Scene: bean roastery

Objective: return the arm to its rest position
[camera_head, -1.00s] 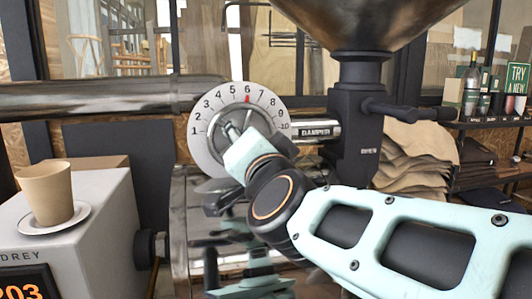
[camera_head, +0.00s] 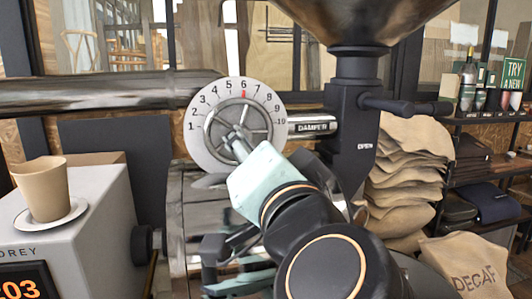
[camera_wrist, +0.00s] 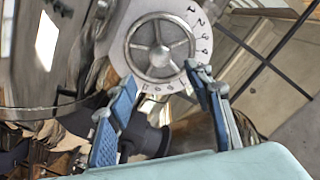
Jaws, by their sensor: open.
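My gripper (camera_wrist: 163,80) is open and empty in the wrist view, its blue-padded fingers apart. The round damper dial with its spoked wheel lies ahead of the fingertips, and nothing shows between the pads. In the head view my mint and black arm reaches up from the lower middle toward the white numbered dial (camera_head: 237,122), which also shows in the wrist view (camera_wrist: 160,47). The arm covers the dial's lower right edge. In the head view the fingers are too hidden by the arm to make out clearly.
A paper cup (camera_head: 43,188) on a saucer stands on a grey machine (camera_head: 95,225) at left. A dark hopper column (camera_head: 352,130) rises right of the dial. Stacked sacks (camera_head: 405,180), a DECAF sack (camera_head: 470,265) and shelves (camera_head: 488,165) stand at right. A horizontal pipe (camera_head: 100,95) runs left.

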